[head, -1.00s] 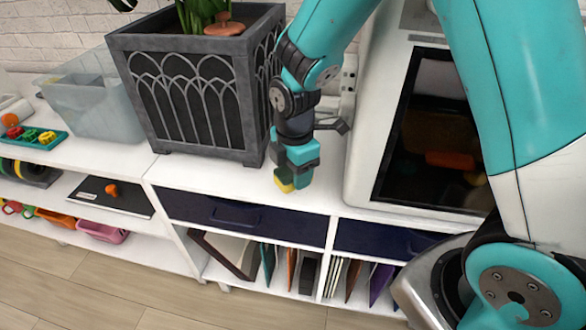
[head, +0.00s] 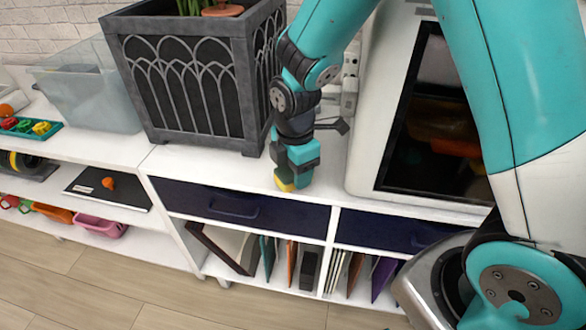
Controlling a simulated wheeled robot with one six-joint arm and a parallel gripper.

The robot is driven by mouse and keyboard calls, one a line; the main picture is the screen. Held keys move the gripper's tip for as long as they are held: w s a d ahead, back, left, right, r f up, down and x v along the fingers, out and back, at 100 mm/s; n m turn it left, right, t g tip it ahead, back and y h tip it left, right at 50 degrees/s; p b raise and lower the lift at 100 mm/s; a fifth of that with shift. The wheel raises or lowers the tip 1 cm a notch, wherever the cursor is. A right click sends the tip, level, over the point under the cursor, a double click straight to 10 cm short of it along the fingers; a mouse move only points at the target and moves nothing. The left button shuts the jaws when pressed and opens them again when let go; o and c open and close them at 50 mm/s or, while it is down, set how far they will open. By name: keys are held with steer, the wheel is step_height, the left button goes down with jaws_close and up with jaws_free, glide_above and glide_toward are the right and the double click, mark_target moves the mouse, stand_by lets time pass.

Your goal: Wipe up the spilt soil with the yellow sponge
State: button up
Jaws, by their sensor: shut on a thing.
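My gripper (head: 297,172) points down over the white shelf top (head: 230,176), between the dark planter and the white cabinet with the dark window. It is shut on the yellow sponge (head: 284,184), of which only a small part shows below the teal fingers. The sponge is at or close to the shelf top near its front edge; I cannot tell whether it touches. No spilt soil is visible on the bare parts of the shelf top; the gripper hides some of the surface.
The dark grey planter (head: 190,85) stands close at the left and the white cabinet (head: 368,150) close at the right. A clear bin (head: 85,95) and a teal tray with coloured pieces (head: 55,131) are farther left. Navy drawers (head: 240,207) lie below the front edge.

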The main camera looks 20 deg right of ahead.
steer(key=shift+f+b, duration=0.65)
steer(key=shift+f, duration=0.4)
steer(key=shift+w+r, duration=0.1)
